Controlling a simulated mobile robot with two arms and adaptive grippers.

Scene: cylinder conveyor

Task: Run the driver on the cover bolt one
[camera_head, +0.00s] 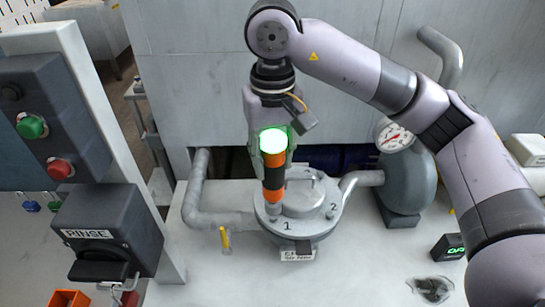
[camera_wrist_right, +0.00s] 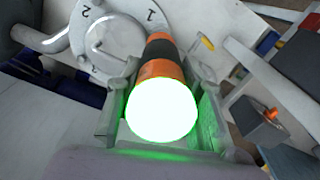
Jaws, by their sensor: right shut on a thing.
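My right gripper (camera_head: 275,150) is shut on the driver (camera_head: 273,178), an orange and black tool with a brightly glowing white-green cap. The driver points down, nearly upright, over the left front of the round metal cover (camera_head: 304,197). Its lower end is at the spot marked 1; it hides bolt one, and I cannot tell whether it is seated. A bolt (camera_head: 332,211) shows near the mark 2. In the right wrist view, the driver (camera_wrist_right: 160,50) lies between the fingers of the gripper (camera_wrist_right: 165,88), with the cover (camera_wrist_right: 105,45) beyond. My left gripper is not in view.
Pipes (camera_head: 193,205) flank the cover. The RINSE box (camera_head: 130,215) and a red-green button panel (camera_head: 60,115) are at left. A small display (camera_head: 450,247) sits at right.

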